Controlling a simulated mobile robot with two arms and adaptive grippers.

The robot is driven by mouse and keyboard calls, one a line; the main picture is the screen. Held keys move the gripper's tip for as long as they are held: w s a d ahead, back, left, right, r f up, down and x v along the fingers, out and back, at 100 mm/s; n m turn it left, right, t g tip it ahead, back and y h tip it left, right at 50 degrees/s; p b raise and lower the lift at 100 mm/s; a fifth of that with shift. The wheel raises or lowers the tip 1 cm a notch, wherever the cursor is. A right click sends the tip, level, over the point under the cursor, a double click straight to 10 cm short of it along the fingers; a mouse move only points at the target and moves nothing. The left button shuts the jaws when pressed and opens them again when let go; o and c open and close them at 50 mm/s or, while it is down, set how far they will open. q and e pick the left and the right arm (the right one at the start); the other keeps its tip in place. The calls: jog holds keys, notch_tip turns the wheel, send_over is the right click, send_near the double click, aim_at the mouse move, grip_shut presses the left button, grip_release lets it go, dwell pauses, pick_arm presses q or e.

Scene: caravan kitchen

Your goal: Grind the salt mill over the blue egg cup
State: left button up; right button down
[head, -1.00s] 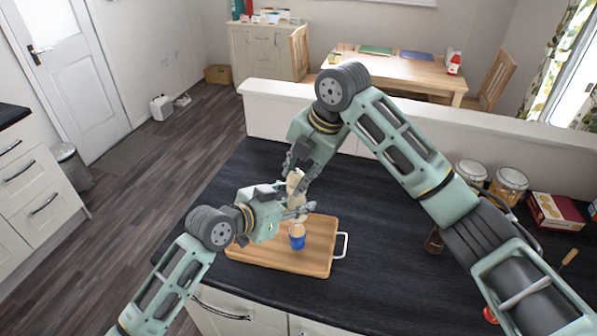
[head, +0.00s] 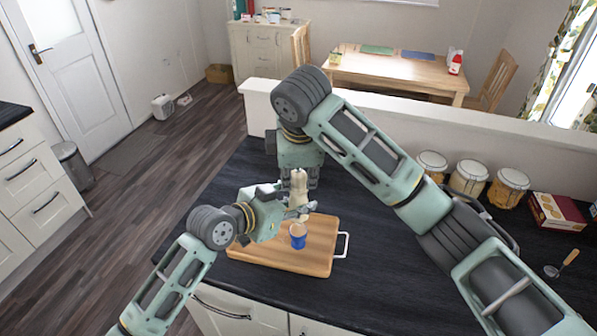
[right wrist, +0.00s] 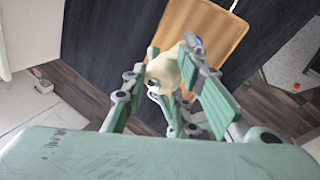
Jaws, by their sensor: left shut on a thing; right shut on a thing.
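The cream salt mill (head: 299,190) stands about upright above the blue egg cup (head: 298,240), apart from it. The egg cup is on the wooden board (head: 320,235). My left gripper (head: 292,207) is shut on the mill's lower part from the left. My right gripper (head: 299,178) is shut on its upper part from above and behind. In the right wrist view the mill's rounded end (right wrist: 163,72) shows between the right fingers. Only a small bluish part of the egg cup (right wrist: 193,41) shows there, mostly hidden by a finger.
The board has a metal handle (head: 343,244) on its right and lies near the dark worktop's front edge. Several lidded jars (head: 468,177), a red box (head: 557,211) and a scoop (head: 562,263) stand or lie at the right. A low white wall (head: 370,125) bounds the worktop's back.

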jog(key=shift+w+r+m+h, duration=0.15)
jog(key=shift+m+h, duration=0.45)
jog(key=shift+m, duration=1.1)
jog(key=c, duration=1.5)
grip_release()
jog(key=v, duration=1.2)
